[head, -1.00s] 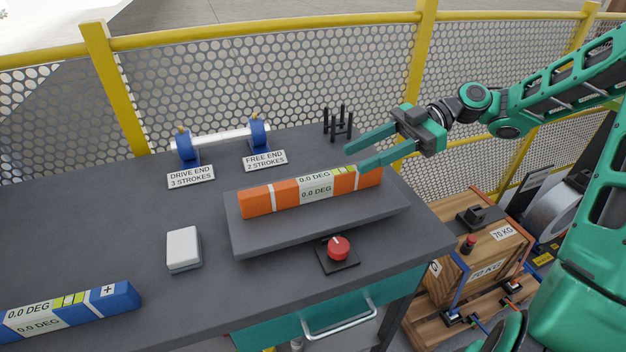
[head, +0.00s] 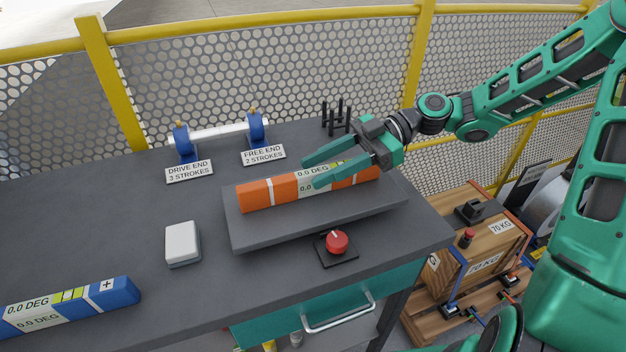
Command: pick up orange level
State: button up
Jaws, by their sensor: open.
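The orange level (head: 268,191) is a long orange bar with white display bands reading 0.0 DEG. It lies on a raised grey plate (head: 290,233) on the dark workbench. My gripper (head: 309,174) is open and comes in from the right, over the level's middle. One finger is on the far side and the other crosses in front of the display bands, partly hiding them. I cannot tell whether the fingers touch the level.
A red knob (head: 337,242) sits in front of the plate. A white block (head: 182,244) and a blue level (head: 75,305) lie to the left. A roller on blue stands (head: 218,135) and black pegs (head: 336,118) stand behind.

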grip_shut()
